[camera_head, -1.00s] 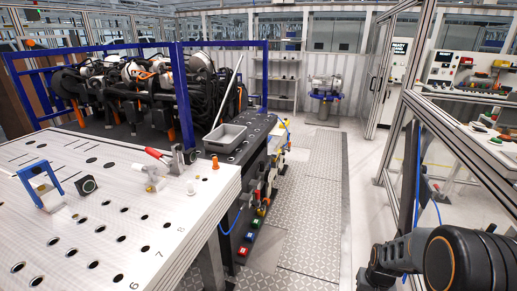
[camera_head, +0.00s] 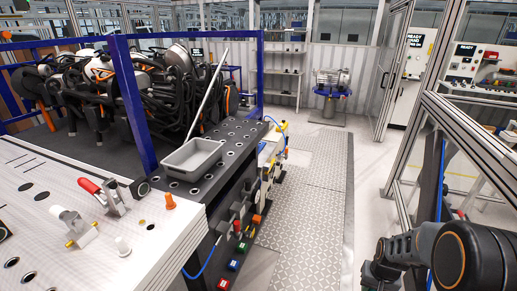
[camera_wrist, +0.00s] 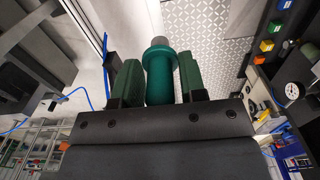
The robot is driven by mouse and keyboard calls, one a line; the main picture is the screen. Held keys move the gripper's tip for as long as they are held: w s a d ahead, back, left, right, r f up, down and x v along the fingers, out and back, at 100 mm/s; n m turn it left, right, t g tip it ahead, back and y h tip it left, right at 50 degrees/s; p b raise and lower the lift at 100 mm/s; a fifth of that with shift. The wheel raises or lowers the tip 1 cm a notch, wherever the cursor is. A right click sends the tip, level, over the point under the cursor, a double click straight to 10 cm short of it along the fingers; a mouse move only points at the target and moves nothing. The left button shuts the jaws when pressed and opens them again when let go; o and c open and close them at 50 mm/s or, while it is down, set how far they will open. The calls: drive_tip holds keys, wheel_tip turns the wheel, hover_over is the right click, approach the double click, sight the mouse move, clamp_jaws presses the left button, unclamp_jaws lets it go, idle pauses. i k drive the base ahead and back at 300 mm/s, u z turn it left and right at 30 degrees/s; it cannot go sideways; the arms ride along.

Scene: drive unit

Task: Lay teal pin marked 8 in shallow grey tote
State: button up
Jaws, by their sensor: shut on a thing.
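The teal pin (camera_wrist: 159,80) is between the green-padded fingers of my gripper (camera_wrist: 160,82) in the wrist view. The gripper is shut on it, and the pin's grey end points away from the palm. Its marking does not show. The shallow grey tote (camera_head: 193,158) sits on the dark perforated bench top at the left of centre in the head view, and it looks empty. In the head view only part of my arm shows at the lower right; the gripper and pin are out of that picture, well apart from the tote.
A light perforated table (camera_head: 100,225) with a red-handled clamp (camera_head: 102,193) and an orange peg (camera_head: 170,202) stands at the near left. A blue frame (camera_head: 131,100) rises behind it. The patterned floor aisle (camera_head: 310,200) is clear. A framed enclosure stands at the right.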

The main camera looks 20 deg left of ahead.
sight(192, 167)
drive_tip(key=i, duration=2.2)
drive_tip(key=u, duration=2.85)
